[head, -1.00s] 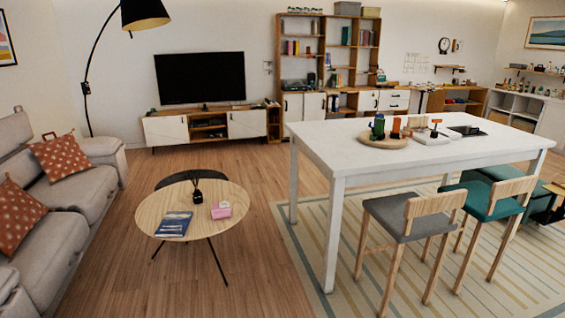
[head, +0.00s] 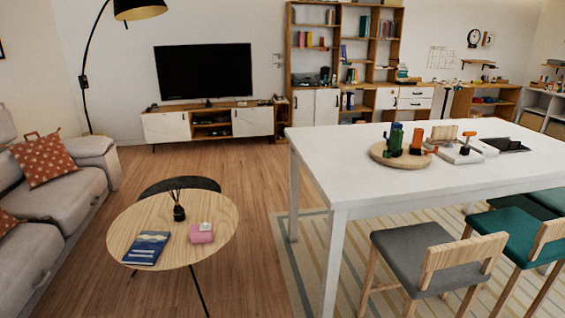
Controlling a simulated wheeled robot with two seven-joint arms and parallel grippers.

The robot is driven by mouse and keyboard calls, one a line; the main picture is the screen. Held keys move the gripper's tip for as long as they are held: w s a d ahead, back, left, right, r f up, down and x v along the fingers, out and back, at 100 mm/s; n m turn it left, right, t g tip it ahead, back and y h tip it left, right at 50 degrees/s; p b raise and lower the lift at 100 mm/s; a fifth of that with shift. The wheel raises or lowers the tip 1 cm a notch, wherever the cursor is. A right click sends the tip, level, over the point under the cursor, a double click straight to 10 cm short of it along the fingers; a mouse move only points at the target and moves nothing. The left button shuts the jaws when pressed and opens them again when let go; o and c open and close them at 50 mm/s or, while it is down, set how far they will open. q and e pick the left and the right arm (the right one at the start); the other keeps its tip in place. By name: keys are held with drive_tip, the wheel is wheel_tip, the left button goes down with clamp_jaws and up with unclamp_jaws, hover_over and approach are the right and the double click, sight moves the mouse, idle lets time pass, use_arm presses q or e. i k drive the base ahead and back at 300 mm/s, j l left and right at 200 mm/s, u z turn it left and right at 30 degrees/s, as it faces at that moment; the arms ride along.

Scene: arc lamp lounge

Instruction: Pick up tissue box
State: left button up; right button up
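A small pink box with a white top, which looks like the tissue box (head: 202,234), sits on the right part of the round wooden coffee table (head: 130,222). A dark reed diffuser (head: 179,212) stands just behind it to the left. A blue book (head: 147,248) lies to its left. Neither of my grippers shows in the head view.
A white high table (head: 350,180) with several items on it stands to the right, with grey (head: 395,252) and teal (head: 515,232) stools at it. A grey sofa (head: 50,190) is on the left. Bare wood floor (head: 245,190) lies between the coffee table and the white table.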

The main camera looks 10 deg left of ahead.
sight(197, 237)
drive_tip(key=i+j, duration=1.6)
drive_tip(key=j, duration=0.2)
drive_tip(key=i+j, duration=0.2)
drive_tip(key=j, duration=0.15)
drive_tip(key=i+j, duration=0.15)
drive_tip(key=j, duration=0.2)
drive_tip(key=i+j, duration=0.15)
drive_tip(key=j, duration=0.25)
drive_tip(key=i+j, duration=0.15)
drive_tip(key=j, duration=0.2)
drive_tip(key=i+j, duration=0.2)
drive_tip(key=j, duration=0.15)
drive_tip(key=i+j+z, duration=0.1)
drive_tip(key=j, duration=0.25)
drive_tip(key=i+j, duration=0.2)
drive_tip(key=j, duration=0.15)
